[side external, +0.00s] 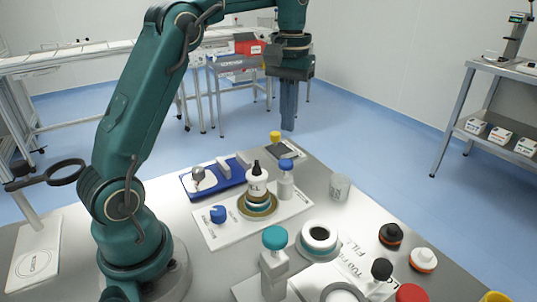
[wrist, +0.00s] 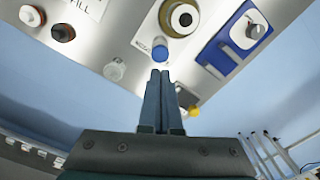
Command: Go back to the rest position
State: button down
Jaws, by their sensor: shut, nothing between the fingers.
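My gripper (side external: 288,128) hangs pointing down, high above the back edge of the table, with its two fingers together and nothing between them. In the wrist view its fingertips (wrist: 160,74) also lie side by side. Below and in front of it, a blue-capped bottle (side external: 286,182) stands on a white board (side external: 222,235). A white bottle with a black pointed tip (side external: 257,185) stands in a round brown-and-teal holder (side external: 258,206) on the same board. My gripper is apart from all of these.
A blue tray (side external: 192,188) holds a metal part. A clear beaker (side external: 340,187) stands right of the blue-capped bottle. A yellow-capped item (side external: 275,137) sits near the back corner. A teal-capped bottle (side external: 274,258) and a white ring-shaped jar (side external: 319,238) stand at the front. The air around my gripper is clear.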

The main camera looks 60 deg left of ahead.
jog(key=s+d+r+m+t, duration=0.2)
jog(key=s+d+r+t, duration=0.1)
jog(key=s+d+r, duration=0.45)
jog(key=s+d+f+m+t, duration=0.2)
jog(key=s+f+m, duration=0.2)
jog(key=s+f, duration=0.5)
jog(key=shift+d+f+t, duration=0.25)
jog(key=shift+f+t, duration=0.05)
jog(key=shift+f, duration=0.1)
dwell(1.0)
